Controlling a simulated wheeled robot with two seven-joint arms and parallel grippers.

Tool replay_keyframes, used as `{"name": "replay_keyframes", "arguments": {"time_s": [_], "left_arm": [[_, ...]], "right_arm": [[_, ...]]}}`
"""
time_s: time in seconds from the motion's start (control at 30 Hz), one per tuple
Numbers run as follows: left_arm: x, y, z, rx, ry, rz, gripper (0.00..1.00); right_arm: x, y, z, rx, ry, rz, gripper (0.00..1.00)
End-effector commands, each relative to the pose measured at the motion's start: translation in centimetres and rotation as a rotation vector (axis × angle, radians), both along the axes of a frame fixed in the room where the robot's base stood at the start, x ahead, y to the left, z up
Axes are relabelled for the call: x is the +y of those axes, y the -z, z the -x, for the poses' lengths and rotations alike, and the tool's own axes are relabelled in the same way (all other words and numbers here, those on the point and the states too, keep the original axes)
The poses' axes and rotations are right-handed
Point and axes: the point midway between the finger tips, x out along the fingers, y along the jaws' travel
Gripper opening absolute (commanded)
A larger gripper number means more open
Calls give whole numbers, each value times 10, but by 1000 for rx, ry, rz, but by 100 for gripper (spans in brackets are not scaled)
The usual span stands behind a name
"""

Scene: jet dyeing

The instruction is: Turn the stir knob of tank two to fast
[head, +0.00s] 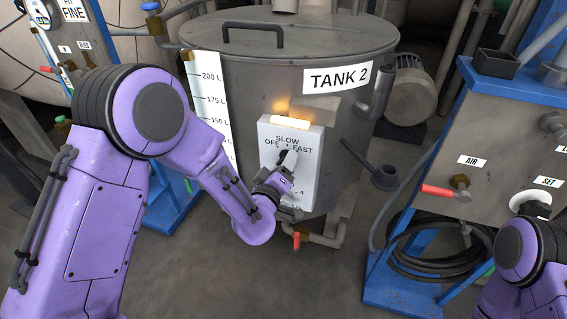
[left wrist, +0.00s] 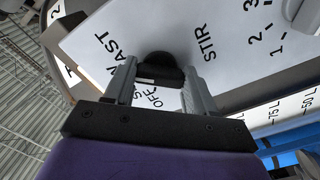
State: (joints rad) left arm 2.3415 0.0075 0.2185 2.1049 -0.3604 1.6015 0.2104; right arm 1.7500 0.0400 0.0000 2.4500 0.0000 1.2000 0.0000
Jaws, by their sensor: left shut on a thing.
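Tank two (head: 245,75) is a grey metal tank with a lid and a "TANK 2" label (head: 337,78). A white control box (head: 309,178) on its front is marked OFF, SLOW and FAST. The black stir knob (left wrist: 157,65) is on this box, between the printed FAST and STIR in the left wrist view. My left gripper (head: 284,170) is at the knob, with its fingers (left wrist: 160,84) on both sides of it, shut on it. The gripper partly covers the knob, and I cannot tell which mark it points to. My right gripper is out of view.
A lit strip (head: 290,121) glows atop the control box. A level scale (head: 211,105) runs down the tank's left. A blue-framed panel with a red-handled AIR valve (head: 437,190) stands at right.

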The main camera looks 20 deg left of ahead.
Motion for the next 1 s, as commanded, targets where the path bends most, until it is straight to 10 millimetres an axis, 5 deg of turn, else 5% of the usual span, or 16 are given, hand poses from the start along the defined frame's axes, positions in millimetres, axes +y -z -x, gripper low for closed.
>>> {"name": "replay_keyframes", "arguments": {"time_s": [0.4,0.93,0.97,1.0], "left_arm": [[0,1,1,-2,1,-173,25],[0,2,1,-3,1,-196,25],[0,2,1,-3,1,-196,62],[0,2,1,-3,1,-195,75]], "right_arm": [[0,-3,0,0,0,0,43],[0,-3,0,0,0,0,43],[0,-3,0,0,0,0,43],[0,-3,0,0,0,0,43]]}}
